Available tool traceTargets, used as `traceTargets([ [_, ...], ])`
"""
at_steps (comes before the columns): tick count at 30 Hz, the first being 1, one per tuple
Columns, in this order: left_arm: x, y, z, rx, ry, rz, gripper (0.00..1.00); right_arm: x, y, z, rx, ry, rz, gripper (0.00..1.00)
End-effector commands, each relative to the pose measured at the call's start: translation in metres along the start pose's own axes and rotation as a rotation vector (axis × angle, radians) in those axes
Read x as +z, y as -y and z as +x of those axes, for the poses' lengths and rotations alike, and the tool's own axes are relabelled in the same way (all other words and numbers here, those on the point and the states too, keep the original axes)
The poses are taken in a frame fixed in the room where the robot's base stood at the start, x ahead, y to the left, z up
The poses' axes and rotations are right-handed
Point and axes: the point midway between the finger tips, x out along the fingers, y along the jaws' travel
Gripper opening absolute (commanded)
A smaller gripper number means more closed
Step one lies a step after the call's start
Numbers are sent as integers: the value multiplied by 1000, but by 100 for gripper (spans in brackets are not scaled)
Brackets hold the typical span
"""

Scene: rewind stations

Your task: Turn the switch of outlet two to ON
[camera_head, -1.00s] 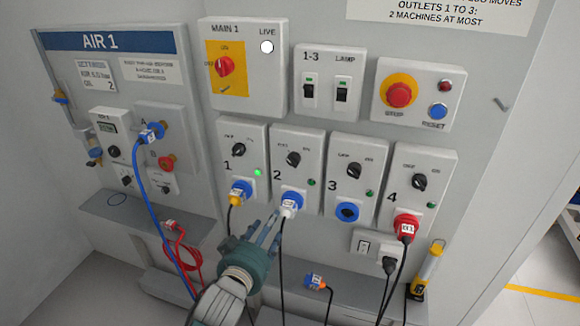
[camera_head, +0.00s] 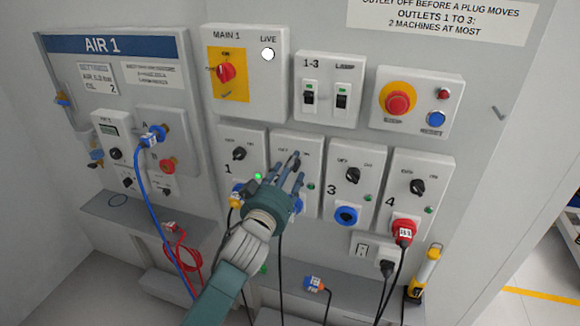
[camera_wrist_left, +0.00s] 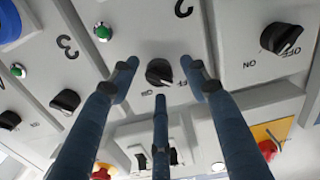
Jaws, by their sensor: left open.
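The black rotary switch of outlet two (camera_wrist_left: 158,72) sits on its white panel (camera_wrist_left: 170,30) under the OFF and ON labels, upside down in the left wrist view. Its exact pointer direction is hard to tell. My left gripper (camera_wrist_left: 159,76) is open, its fingers spread around the switch with a gap; contact cannot be told. In the head view my left gripper (camera_head: 286,174) covers much of outlet two's panel (camera_head: 312,146), including its number and most of its blue plug. A dull green lamp (camera_wrist_left: 103,32) is on that panel. My right gripper is not in view.
Outlet one's switch (camera_head: 239,153) is to the left, with its green lamp (camera_head: 258,177) lit. Outlet three's switch (camera_head: 352,174) is to the right, above an empty blue socket (camera_head: 346,216). The 1-3 and LAMP breakers (camera_head: 329,84) are above. Cables hang below.

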Motion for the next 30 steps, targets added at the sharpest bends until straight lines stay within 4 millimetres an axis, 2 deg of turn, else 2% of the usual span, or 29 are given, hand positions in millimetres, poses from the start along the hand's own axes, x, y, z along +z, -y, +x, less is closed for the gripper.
traceTargets([
  [10, 0, 0, 5, 0, 0, 0, 46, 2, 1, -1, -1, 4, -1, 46],
  [11, 0, 0, 5, 0, 0, 0, 42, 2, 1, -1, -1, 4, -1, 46],
  [17, 0, 0, 5, 0, 0, 0, 2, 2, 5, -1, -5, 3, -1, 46],
  [30, -2, 0, 5, 0, -3, 79, 1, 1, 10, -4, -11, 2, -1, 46],
])
